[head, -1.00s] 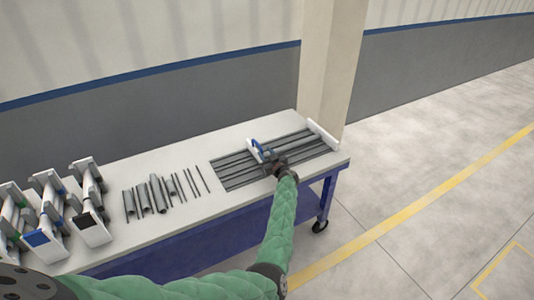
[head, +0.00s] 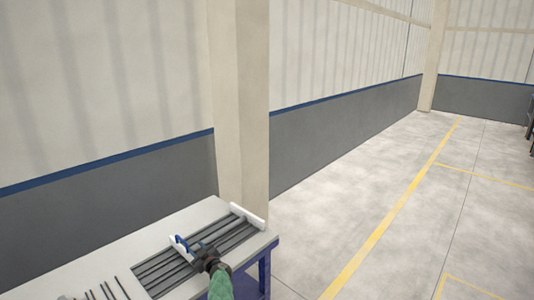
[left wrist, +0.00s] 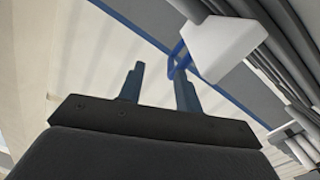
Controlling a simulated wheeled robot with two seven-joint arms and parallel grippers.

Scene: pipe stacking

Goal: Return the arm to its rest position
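My left arm, in a green sleeve, comes in from the bottom of the head view. A white block (left wrist: 220,50) with a blue loop (left wrist: 177,60) is close beyond the right fingertip. I cannot tell whether they touch. The blue-and-white piece also shows in the head view (head: 181,246). My right gripper is not in view.
The white tabletop (head: 190,217) has a white end bar (head: 248,216) at the rack's far end. Several thin rods (head: 107,290) lie at the bottom left. A beige column (head: 240,110) stands behind the table. The floor to the right is clear.

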